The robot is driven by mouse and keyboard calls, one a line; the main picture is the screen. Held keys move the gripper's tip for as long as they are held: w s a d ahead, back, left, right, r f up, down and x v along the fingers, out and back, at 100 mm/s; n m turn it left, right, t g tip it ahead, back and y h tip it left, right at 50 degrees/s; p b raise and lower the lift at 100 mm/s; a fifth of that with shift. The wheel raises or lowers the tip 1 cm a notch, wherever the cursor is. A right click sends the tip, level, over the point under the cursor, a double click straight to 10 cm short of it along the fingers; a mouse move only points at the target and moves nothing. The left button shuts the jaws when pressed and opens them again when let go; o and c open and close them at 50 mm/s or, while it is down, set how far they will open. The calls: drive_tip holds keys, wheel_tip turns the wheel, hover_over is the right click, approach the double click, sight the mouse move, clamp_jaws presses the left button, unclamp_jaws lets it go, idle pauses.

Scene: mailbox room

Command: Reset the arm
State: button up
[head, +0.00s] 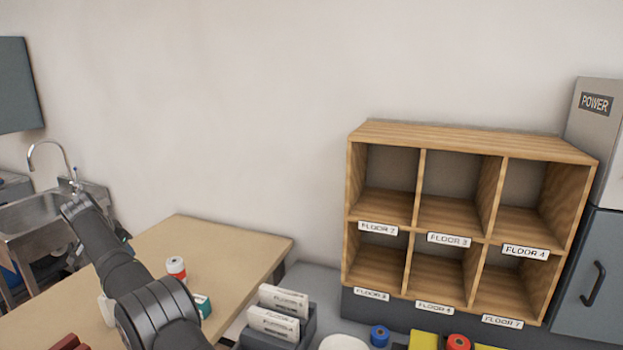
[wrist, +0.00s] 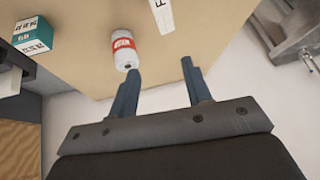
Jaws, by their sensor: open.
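My gripper (wrist: 160,69) is open in the wrist view, with two blue-grey fingers apart and nothing between them. My arm reaches up and left over the wooden table (head: 225,240) in the head view, where the gripper is mostly hidden by the arm. A white can with a red label (wrist: 123,50) stands near the left fingertip in the wrist view; I cannot tell whether they touch. The can also shows in the head view (head: 176,268), right of my arm.
A teal and white box (head: 203,305) is partly behind my arm. A wooden cubby shelf (head: 420,230) with floor labels has empty compartments. Labelled white pieces (head: 284,301) stand in a grey holder (head: 306,325). A metal sink (head: 35,212) is at left. A white labelled strip (wrist: 163,15) lies on the table.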

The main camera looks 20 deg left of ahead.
drive_tip(key=w+d+r, duration=0.1)
drive_tip(key=w+d, duration=0.4)
drive_tip(key=d, duration=0.6)
drive_tip(key=w+d+r, duration=0.1)
drive_tip(key=w+d, duration=0.5)
drive_tip(key=d, duration=0.5)
drive_tip(key=w+d+r+m, duration=0.1)
drive_tip(key=w+d+r, duration=0.1)
drive_tip(key=w+d, duration=0.4)
drive_tip(key=d, duration=0.5)
idle(0.9)
drive_tip(key=shift+o, duration=0.8)
drive_tip(key=shift+a, duration=0.15)
